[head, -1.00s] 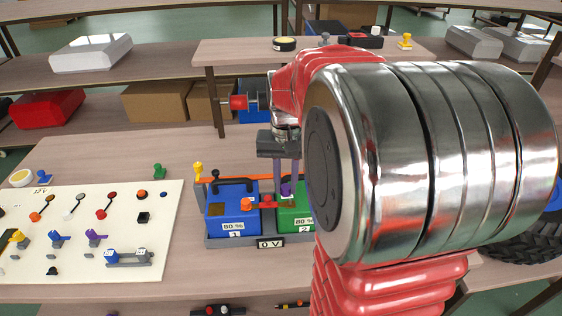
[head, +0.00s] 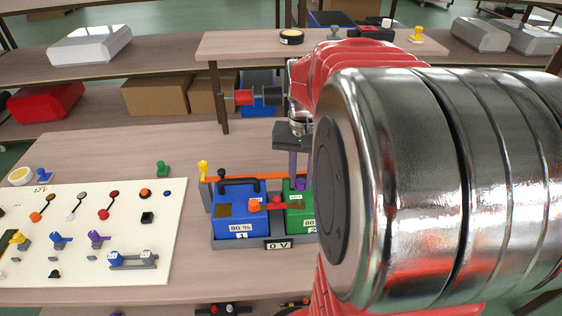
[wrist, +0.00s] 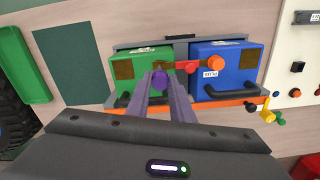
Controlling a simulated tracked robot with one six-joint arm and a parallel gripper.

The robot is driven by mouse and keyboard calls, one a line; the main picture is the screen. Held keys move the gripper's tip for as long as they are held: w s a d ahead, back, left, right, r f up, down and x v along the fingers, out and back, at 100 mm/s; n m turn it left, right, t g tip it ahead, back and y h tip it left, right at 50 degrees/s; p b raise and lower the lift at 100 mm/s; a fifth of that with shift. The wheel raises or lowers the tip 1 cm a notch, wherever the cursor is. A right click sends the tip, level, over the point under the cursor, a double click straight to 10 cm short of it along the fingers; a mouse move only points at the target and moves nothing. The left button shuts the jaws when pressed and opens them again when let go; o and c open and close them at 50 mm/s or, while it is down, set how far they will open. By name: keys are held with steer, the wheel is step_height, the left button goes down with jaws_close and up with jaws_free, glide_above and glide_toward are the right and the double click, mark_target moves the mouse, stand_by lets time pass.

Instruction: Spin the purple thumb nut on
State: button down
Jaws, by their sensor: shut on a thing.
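The purple thumb nut (wrist: 160,77) is between the tips of my gripper (wrist: 163,88) in the wrist view. My gripper (head: 299,180) is shut on it, pointing down over the green battery (head: 293,214). The nut is at the green battery's end of a short red link (wrist: 188,66). The link runs to an orange knob (wrist: 215,62) on the blue battery (wrist: 225,75). My fingers partly hide the nut, and I cannot tell whether it is seated on its post.
Both batteries stand in a grey tray (head: 228,243) with an orange bar (head: 262,177) behind them and a yellow knob (head: 203,170) at its left end. A white panel (head: 100,270) with switches and knobs lies left. Bare tabletop lies between.

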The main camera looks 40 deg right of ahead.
mark_target(299, 201)
steer(key=shift+f, duration=2.05)
steer(key=shift+f, duration=1.15)
